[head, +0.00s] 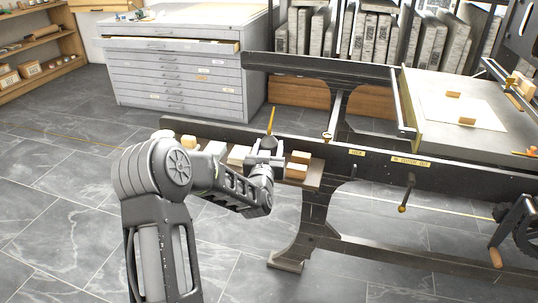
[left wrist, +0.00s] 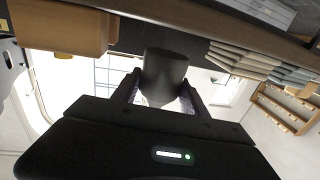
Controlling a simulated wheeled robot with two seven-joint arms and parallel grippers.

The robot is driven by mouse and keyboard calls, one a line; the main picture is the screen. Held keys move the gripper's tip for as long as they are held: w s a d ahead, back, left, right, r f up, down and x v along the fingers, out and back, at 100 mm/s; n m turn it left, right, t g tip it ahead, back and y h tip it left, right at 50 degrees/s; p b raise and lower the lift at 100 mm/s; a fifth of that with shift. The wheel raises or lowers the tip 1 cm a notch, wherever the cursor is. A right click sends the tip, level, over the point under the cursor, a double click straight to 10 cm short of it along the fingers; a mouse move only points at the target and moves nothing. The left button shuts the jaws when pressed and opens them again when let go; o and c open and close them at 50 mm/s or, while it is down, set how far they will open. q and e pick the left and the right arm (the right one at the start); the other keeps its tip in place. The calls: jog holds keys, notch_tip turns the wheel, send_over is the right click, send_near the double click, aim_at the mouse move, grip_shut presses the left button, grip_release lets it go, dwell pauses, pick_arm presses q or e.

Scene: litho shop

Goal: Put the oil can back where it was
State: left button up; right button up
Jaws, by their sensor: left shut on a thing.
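The oil can shows in the head view as a thin brass-coloured spout (head: 271,120) above a dark body, mostly hidden by my left gripper (head: 264,158). In the left wrist view the can is a dark cylinder (left wrist: 165,72) between the two fingers of my left gripper (left wrist: 160,100), which is shut on it. The gripper is at the narrow side shelf (head: 314,178) of the press, between the pale blocks. I cannot tell whether the can's base touches the shelf. My right gripper is in neither view.
Pale blocks (head: 238,155) stand left of the gripper and wooden blocks (head: 297,170) close on its right. The long dark press frame (head: 390,165) runs behind. A grey drawer cabinet (head: 180,75) stands at the back, one drawer open. The tiled floor at left is clear.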

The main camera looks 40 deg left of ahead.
pick_arm(q)
jog(key=shift+f, duration=1.25)
jog(key=shift+f, duration=0.1)
jog(key=shift+f+b, duration=0.15)
jog(key=shift+b, duration=0.25)
jog(key=o, duration=1.2)
jog(key=shift+r+p, duration=0.3)
jog(key=shift+p, duration=0.05)
jog(key=v, duration=1.2)
jog(key=shift+f+p, duration=0.15)
jog(key=shift+p, duration=0.15)
